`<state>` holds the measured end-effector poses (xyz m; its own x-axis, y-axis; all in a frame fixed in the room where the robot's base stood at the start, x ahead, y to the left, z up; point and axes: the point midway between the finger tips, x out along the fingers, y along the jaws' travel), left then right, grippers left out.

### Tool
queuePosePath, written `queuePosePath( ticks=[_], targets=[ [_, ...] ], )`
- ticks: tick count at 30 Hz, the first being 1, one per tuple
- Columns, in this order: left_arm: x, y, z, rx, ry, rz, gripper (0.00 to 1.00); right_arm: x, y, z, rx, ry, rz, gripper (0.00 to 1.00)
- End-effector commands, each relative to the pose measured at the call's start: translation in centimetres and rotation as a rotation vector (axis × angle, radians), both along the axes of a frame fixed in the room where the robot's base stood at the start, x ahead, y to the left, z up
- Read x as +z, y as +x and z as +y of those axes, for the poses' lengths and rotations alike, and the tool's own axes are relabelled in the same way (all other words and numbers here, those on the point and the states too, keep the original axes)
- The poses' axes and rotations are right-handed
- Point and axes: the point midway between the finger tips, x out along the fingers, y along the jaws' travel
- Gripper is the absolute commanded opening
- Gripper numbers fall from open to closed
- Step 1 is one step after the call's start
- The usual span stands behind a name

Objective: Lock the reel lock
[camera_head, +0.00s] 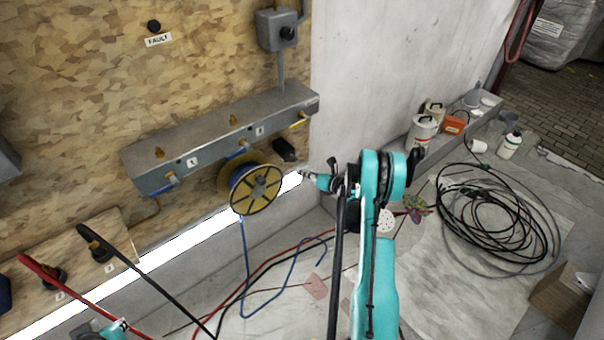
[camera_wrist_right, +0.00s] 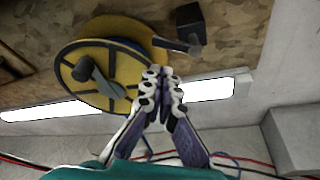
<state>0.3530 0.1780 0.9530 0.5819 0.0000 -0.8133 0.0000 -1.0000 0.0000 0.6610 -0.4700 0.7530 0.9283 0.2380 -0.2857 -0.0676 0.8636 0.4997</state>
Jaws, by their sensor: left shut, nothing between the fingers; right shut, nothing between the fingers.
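A yellow reel (camera_head: 258,188) with dark spokes and blue hose hangs on the chipboard wall; it also shows in the right wrist view (camera_wrist_right: 72,52). A dark block with a short lever (camera_head: 284,149), which looks like the reel lock, sits just right of the reel; in the right wrist view (camera_wrist_right: 190,28) its lever points left toward the reel's rim. My right gripper (camera_head: 303,175) is shut and empty, below and right of the block. In the right wrist view its fingertips (camera_wrist_right: 165,76) lie just below the lever, apparently apart from it. My left gripper (camera_head: 120,324) is shut at the bottom left, partly cut off.
A grey manifold (camera_head: 220,138) with several valves runs above the reel. A black lever (camera_head: 125,260) and a red lever (camera_head: 70,290) stick out at lower left. A bright light strip (camera_head: 195,238) runs below. Coiled cables (camera_head: 500,215) and cans (camera_head: 423,132) lie right.

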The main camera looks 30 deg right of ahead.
Motion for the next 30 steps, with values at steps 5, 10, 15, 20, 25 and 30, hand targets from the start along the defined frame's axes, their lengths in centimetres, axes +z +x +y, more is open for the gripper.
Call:
queuePosePath(
  ticks=[5, 10, 15, 20, 25, 30],
  targets=[
    [-1.5, 0.0, 0.0, 0.000, 0.000, 0.000, 0.00, -1.3, 3.2, 0.9, 0.003, 0.001, 0.000, 0.00],
    [-2.2, 0.0, 0.0, 0.000, 0.000, 0.000, 0.00, -2.0, 5.5, 1.5, 0.002, 0.000, 0.000, 0.00],
    [-2.5, 0.0, 0.0, 0.000, 0.000, 0.000, 0.00, -2.2, 6.7, 1.8, 0.001, 0.000, 0.000, 0.00],
    [-2.5, 0.0, 0.0, 0.000, 0.000, 0.000, 0.00, -2.1, 6.8, 1.8, 0.000, 0.000, 0.000, 0.00],
    [-2.5, 0.0, 0.0, 0.000, 0.000, 0.000, 0.00, -2.1, 6.8, 1.8, 0.000, 0.000, 0.000, 0.00],
    [-2.5, 0.0, 0.0, 0.000, 0.000, 0.000, 0.00, -2.0, 6.8, 1.7, 0.000, 0.000, 0.000, 0.00]
  ],
)
